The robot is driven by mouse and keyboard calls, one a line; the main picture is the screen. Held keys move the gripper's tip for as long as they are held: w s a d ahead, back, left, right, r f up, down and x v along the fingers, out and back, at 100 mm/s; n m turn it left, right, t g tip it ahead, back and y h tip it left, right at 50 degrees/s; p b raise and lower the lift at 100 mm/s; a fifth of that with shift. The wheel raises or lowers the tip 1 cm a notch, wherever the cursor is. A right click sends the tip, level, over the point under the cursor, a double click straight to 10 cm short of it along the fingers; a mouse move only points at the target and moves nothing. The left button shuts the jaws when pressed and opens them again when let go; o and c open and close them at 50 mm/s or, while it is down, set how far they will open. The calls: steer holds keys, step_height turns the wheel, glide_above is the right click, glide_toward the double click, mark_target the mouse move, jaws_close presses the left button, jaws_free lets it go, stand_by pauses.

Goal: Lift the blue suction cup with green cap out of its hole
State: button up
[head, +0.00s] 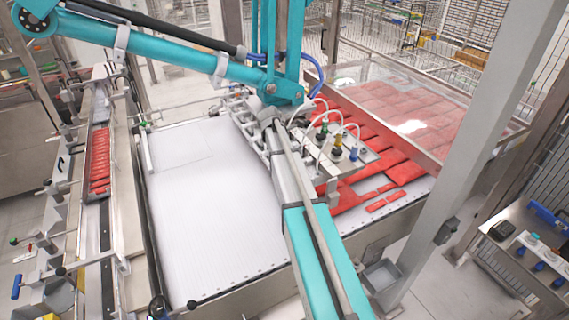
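On the metal plate of the vacuum picker head (372,158) stand small fittings with white hoses. One fitting has a green top (322,131), one is yellowish with a dark top (337,143), and one is blue (353,155). At the right edge, a white holder (528,245) on a bench carries several small blue cups (539,266). They are too small to tell whether any has a green cap, so I cannot pick out the named cup for certain. My gripper is not in view.
Teal picker arms (165,53) span the middle. Red packs (405,172) lie on the white conveyor (215,215). A grey post (470,150) stands between conveyor and bench (490,253). A black object (502,230) and a blue item (548,215) are on the bench.

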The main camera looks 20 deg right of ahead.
jaws_close()
stand_by(0.3)
steer(key=shift+r, duration=0.25)
step_height(320, 180, up, 12)
steer(key=p, duration=1.3)
steer(key=a+b, duration=0.1)
steer(key=a, duration=1.7)
steer(key=shift+s+f, duration=0.25)
steer(key=shift+s, duration=0.05)
